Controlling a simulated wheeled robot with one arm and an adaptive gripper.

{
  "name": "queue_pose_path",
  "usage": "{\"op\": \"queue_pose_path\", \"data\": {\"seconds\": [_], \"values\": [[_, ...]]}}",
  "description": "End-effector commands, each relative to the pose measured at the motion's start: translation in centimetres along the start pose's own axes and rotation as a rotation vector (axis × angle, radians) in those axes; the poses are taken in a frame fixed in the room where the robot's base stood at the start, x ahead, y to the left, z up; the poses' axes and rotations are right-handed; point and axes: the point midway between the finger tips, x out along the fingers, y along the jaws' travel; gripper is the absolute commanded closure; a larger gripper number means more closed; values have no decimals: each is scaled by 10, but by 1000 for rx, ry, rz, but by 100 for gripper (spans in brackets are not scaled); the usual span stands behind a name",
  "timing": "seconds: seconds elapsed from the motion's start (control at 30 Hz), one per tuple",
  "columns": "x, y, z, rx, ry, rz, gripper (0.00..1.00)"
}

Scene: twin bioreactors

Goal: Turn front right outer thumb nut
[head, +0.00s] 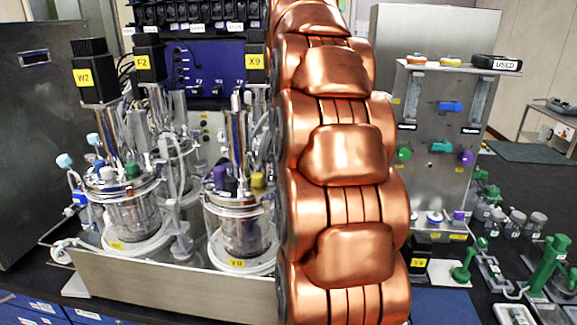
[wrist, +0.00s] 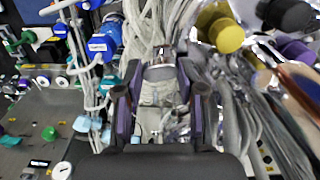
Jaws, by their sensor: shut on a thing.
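My gripper (wrist: 160,72) shows in the wrist view, its two dark, purple-sided fingers closed around a small grey-white piece (wrist: 160,90). The piece is small and blurred; it fits a thumb nut, but I cannot tell which one. In the head view my copper arm covers the middle of the picture and hides the gripper. The front right glass vessel (head: 243,232) stands left of the arm, with a metal lid plate and purple, dark and yellow caps. Its right edge is partly behind the arm, and its outer thumb nut cannot be made out.
Another glass vessel (head: 132,212) stands to the left in the same metal tray (head: 170,288). Tubes and cables crowd around the fingers in the wrist view, with a yellow cap (wrist: 228,35) close by. A steel panel (head: 435,130) with coloured knobs and several green fittings are at right.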

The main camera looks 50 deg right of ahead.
Motion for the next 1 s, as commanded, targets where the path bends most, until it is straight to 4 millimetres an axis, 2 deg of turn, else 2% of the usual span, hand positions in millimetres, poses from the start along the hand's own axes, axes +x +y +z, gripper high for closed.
{"op": "queue_pose_path", "data": {"seconds": [0.3, 0.77, 0.8, 1.0], "values": [[0, 0, 0, 106, 0, 0, 96], [0, 0, 0, 119, 0, 0, 96], [0, 0, 0, 119, 0, 0, 57], [0, 0, 0, 119, 0, 0, 36]]}}
